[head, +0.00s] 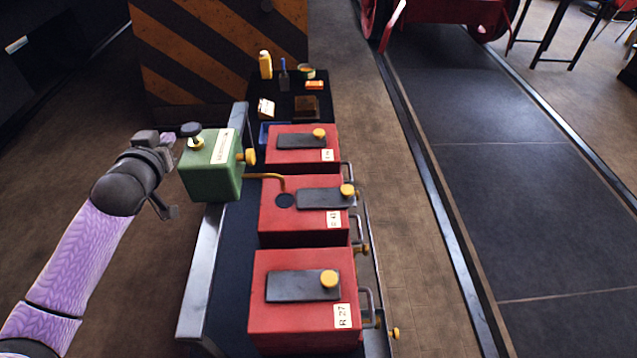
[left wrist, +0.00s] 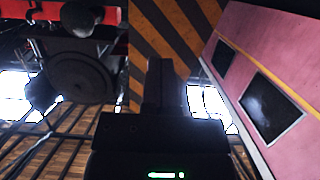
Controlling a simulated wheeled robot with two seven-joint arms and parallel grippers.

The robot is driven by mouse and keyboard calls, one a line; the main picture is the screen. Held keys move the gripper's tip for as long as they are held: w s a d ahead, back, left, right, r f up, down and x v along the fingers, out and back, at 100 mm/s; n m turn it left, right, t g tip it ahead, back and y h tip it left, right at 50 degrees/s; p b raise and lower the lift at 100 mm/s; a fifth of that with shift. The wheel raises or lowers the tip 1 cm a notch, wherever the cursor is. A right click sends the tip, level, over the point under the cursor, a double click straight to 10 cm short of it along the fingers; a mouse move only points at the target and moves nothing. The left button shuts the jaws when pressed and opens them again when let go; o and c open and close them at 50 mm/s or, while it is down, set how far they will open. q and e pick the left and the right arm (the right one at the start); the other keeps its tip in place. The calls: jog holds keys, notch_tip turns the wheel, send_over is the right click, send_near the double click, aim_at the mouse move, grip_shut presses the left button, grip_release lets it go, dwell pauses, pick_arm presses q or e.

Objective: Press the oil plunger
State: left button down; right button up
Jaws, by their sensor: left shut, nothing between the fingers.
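The oil plunger (head: 191,130) is a black round knob on a yellow collar, standing on top of a green box (head: 210,180) with a label. The knob is raised above the box top. A brass spout (head: 266,177) runs from the box to the middle red box (head: 275,225), over a dark round hole in its top. My left gripper (head: 168,138) is shut and empty, just left of the plunger at about knob height. Whether it touches the knob I cannot tell. In the left wrist view the shut fingers (left wrist: 161,85) show at the centre. My right gripper is not in view.
Red boxes with grey lids and yellow knobs stand in a row along the bench, the nearest one (head: 262,320) at the front. A black surface behind holds a yellow bottle (head: 265,65) and small items. A striped panel (head: 220,40) stands at the back.

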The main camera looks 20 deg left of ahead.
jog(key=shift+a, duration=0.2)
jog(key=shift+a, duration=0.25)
pick_arm(q)
notch_tip(320, 180, up, 3)
jog(key=shift+f+b, duration=0.1)
jog(key=shift+b, duration=0.55)
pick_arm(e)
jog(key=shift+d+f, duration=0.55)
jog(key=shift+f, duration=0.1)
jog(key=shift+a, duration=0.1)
